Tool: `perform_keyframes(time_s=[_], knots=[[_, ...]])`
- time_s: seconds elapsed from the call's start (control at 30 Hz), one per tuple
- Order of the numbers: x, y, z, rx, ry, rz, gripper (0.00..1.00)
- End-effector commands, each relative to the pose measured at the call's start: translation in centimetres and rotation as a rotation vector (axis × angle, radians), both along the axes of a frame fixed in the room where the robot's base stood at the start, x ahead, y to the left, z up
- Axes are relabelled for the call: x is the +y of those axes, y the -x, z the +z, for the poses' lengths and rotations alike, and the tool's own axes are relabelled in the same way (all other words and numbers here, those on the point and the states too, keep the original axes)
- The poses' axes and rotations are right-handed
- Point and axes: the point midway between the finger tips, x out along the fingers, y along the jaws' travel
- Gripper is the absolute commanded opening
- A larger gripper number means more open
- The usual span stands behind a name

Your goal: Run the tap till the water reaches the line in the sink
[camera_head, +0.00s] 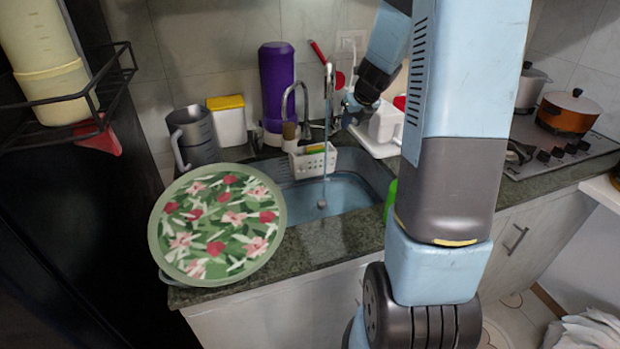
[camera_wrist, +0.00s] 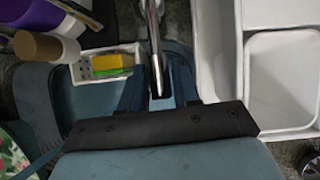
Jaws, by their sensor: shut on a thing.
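The chrome tap (camera_head: 286,97) stands behind the sink (camera_head: 345,194), with a curved spout. A thin, pale vertical streak (camera_head: 324,160) drops from the tap area to a small round spot on the sink floor; it looks like running water. The basin looks blue, and I cannot make out a fill line or the water level. My gripper (camera_head: 345,106) is at the tap, right of the spout. In the wrist view its two fingers (camera_wrist: 158,90) are shut on a chrome bar of the tap (camera_wrist: 153,38); which part it is, I cannot tell.
A white caddy (camera_head: 313,161) with a yellow-green sponge (camera_wrist: 112,64) sits at the sink's back edge. A purple bottle (camera_head: 276,85) and a grey jug (camera_head: 194,138) stand behind. A white rack (camera_head: 382,140) is at right.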

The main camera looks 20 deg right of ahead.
Motion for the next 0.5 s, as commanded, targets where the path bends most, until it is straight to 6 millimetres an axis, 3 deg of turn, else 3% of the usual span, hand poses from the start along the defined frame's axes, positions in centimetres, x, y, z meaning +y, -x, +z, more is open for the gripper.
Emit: perform_keyframes(time_s=[0.5], knots=[[-0.14,0.36,-0.9,0.002,0.0,-0.002,0.17]])
